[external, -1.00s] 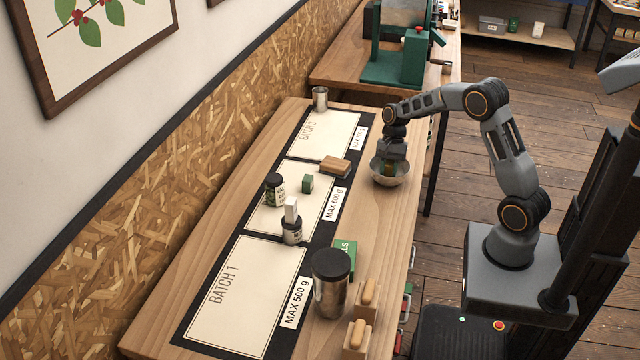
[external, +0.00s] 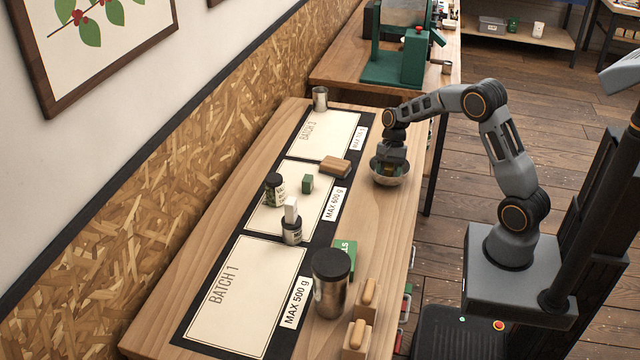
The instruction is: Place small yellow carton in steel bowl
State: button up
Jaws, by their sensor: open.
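The steel bowl (external: 389,180) stands on the wooden table near its right edge, beside the dark mat. My gripper (external: 391,166) points down into the bowl, with its fingers low inside the rim. The jaws are open. A small patch of yellow (external: 388,170), likely the small yellow carton, shows between the fingers at the bowl. Most of it is hidden by the gripper and the bowl wall, so I cannot tell whether it touches the bowl's bottom or a finger.
A wooden block (external: 335,166), a green cube (external: 307,183), dark jars (external: 275,189) and a steel canister with black lid (external: 332,283) stand on the table left of and nearer than the bowl. A steel cup (external: 320,98) stands at the back.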

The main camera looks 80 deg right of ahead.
jog(key=v, duration=1.2)
jog(key=s+a+r+n+t+h, duration=0.15)
jog(key=a+n, duration=0.25)
jog(key=a, duration=0.4)
jog(key=s+a+r+n+g+h, duration=0.1)
jog(key=s+a+r+n, duration=0.2)
jog(key=a+n, duration=0.35)
jog(key=s+a+f+n+t+h, duration=0.2)
jog(key=s+a+n+t, duration=0.1)
jog(key=s+a+n, duration=0.4)
jog(key=s+a, duration=0.3)
jog(key=shift+s+a+f+n, duration=0.15)
jog(key=shift+s+a+n, duration=0.15)
jog(key=shift+s+n, duration=0.1)
